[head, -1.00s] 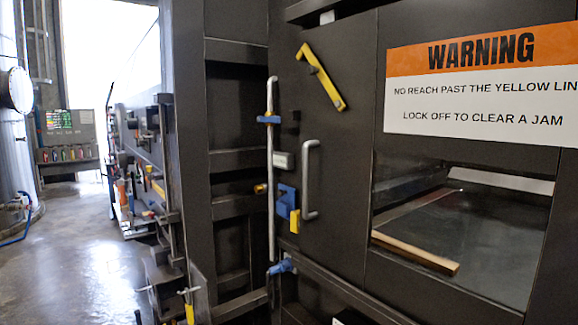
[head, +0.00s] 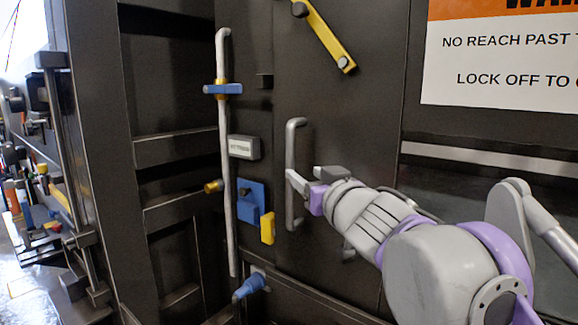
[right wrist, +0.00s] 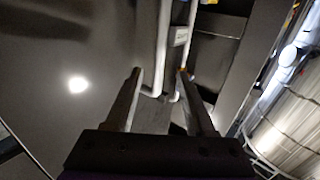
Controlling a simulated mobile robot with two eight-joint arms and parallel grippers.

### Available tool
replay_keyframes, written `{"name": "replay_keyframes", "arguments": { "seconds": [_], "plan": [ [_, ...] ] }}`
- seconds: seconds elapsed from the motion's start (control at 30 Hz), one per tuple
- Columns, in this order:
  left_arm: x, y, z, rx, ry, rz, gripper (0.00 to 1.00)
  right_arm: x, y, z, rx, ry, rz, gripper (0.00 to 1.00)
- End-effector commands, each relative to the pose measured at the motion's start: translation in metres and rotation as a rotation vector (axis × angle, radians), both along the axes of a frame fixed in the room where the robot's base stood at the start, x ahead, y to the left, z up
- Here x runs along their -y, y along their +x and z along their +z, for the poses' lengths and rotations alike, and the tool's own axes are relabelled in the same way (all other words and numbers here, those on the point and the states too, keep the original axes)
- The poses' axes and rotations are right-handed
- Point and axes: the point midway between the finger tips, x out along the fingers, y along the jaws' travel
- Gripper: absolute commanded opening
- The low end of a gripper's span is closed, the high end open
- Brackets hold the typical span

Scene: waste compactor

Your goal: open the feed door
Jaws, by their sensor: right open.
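The feed door (head: 345,110) is a dark panel, and it looks closed. Its grey vertical bar handle (head: 291,140) is on its left part. My right gripper (head: 308,176) is open, its fingers at the handle's middle to lower part. In the right wrist view the handle (right wrist: 163,45) shows between the two spread fingers (right wrist: 160,74). I cannot tell whether either finger touches it. A yellow lever (head: 322,35) is slanted on the door's upper part. My left gripper is not in view.
Left of the handle are a long vertical rod (head: 225,150) with a blue bracket (head: 222,89), a small labelled box (head: 243,147), a blue plate (head: 250,200) and a yellow tab (head: 267,228). A warning sign (head: 500,60) is at upper right. Open floor (head: 22,275) shows at far left.

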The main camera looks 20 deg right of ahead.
Motion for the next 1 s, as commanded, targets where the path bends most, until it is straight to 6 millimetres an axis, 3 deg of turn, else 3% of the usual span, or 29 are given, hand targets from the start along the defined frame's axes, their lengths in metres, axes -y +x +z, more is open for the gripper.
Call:
{"name": "replay_keyframes", "arguments": {
  "seconds": [0.5,0.7,1.0],
  "plan": [
    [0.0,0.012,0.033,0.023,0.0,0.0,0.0,-0.007,0.087,0.003,0.004,0.0,0.001,0.55],
    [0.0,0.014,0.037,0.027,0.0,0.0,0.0,-0.008,0.102,0.001,0.002,0.0,0.001,0.55],
    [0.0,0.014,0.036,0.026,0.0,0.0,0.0,-0.008,0.103,0.0,0.001,0.001,0.001,0.53]
  ]
}}
